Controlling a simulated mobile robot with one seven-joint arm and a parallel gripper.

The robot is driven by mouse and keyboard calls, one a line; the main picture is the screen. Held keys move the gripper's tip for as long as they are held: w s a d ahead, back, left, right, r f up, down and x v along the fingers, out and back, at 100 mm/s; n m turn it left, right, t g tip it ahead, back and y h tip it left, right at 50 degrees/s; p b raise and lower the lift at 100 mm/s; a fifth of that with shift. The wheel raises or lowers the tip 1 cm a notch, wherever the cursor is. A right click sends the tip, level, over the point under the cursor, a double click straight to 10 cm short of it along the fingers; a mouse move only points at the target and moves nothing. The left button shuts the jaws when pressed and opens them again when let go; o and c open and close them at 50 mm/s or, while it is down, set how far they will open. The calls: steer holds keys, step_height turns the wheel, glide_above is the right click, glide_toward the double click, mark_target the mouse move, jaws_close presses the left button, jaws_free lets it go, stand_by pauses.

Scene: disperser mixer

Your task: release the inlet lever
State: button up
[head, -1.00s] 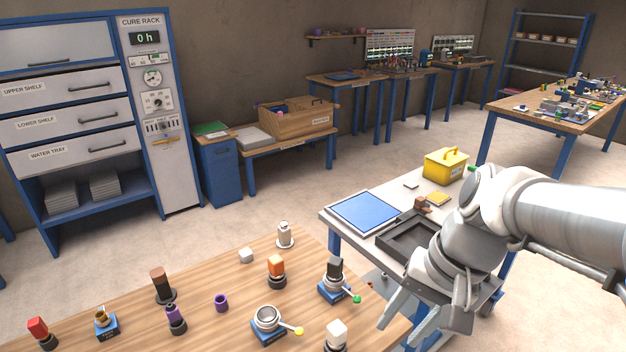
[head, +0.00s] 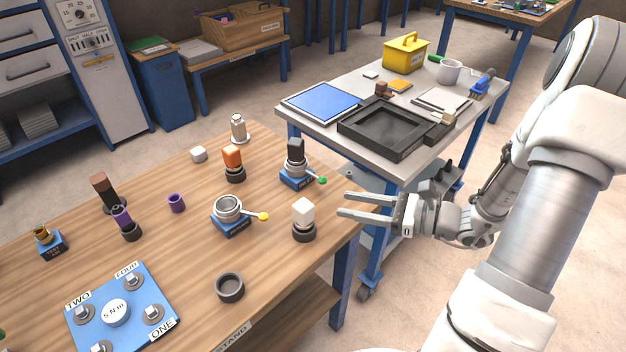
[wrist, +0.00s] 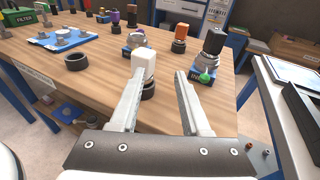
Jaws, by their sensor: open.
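Two small blue-based metal fittings with levers stand on the wooden table. One has an open metal ring (head: 228,205) and a lever with a yellow knob (head: 263,216). The other holds a black block (head: 296,150) and has a lever with a green knob (head: 322,181), which also shows in the wrist view (wrist: 204,78). I cannot read which is the inlet. My gripper (head: 343,204) is open and empty at the table's right edge, pointing left, apart from both levers. In the wrist view, a white block on a dark round base (wrist: 145,65) shows beyond the fingers.
The white block (head: 303,212) stands between my gripper and the yellow-knobbed lever. An orange-topped piece (head: 232,158), a black ring (head: 230,287) and a blue plate (head: 147,325) are on the table. A cart with a black tray (head: 352,141) stands behind my gripper.

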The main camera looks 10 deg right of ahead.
mark_target(322, 180)
steer(key=w+d+f+m+t+h+b, duration=0.2)
steer(key=d+f+m+t, duration=0.3)
steer(key=d+f+m, duration=0.1)
steer(key=b+x, duration=0.2)
steer(key=x, duration=1.5)
steer(key=shift+w+r, duration=0.15)
steer(key=shift+w, duration=0.3)
jaws_close()
steer(key=shift+h, duration=0.3)
